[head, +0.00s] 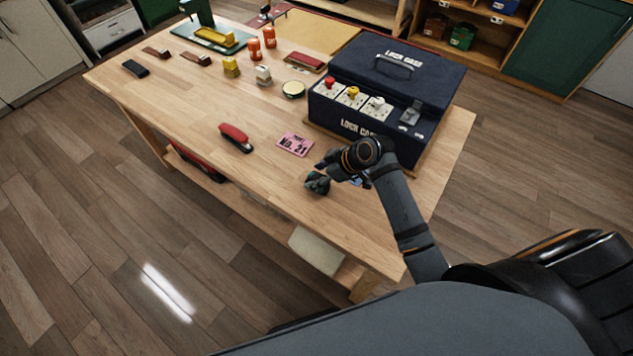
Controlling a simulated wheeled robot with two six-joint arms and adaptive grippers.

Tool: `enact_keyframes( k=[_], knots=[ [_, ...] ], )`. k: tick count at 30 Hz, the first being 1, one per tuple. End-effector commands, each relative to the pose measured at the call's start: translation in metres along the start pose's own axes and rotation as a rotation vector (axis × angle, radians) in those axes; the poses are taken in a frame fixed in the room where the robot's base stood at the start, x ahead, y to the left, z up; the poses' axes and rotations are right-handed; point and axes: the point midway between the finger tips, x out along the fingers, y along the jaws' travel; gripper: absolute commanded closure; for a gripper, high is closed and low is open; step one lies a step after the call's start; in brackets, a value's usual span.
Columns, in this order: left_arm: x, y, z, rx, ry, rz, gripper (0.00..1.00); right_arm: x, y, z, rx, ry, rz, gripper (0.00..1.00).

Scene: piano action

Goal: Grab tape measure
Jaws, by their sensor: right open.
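I cannot pick out the tape measure for certain. A small round item with a pale yellow face and dark rim (293,89) lies on the wooden table (190,115), left of the lock case; it is too small to identify. A red and black rounded item (235,137) lies nearer the table's front edge. My right gripper (319,180) is open, low over the front right of the table, just right of and nearer than the pink tag. Its fingers are dark and small, so what lies beneath them is hidden. My left gripper is out of view.
Yellow (231,67) and white (263,75) padlocks and orange containers (269,37) stand farther back.

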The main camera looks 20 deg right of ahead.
Motion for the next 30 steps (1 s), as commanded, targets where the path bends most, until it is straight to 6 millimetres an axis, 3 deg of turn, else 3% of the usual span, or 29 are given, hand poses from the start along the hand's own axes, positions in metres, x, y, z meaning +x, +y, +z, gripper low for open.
enact_keyframes(
  k=[3, 9, 17, 30],
  knots=[
    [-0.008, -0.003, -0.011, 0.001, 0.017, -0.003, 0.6, 0.017, 0.0, 0.002, 0.006, 0.0, -0.005, 0.42],
    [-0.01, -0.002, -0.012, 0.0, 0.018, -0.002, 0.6, 0.046, 0.002, 0.005, 0.003, 0.0, -0.002, 0.42],
    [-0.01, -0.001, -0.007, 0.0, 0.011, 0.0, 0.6, 0.049, 0.002, 0.006, 0.001, -0.001, -0.001, 0.43],
    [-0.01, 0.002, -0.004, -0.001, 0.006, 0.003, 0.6, 0.049, 0.002, 0.006, 0.002, -0.001, -0.001, 1.0]
  ],
)
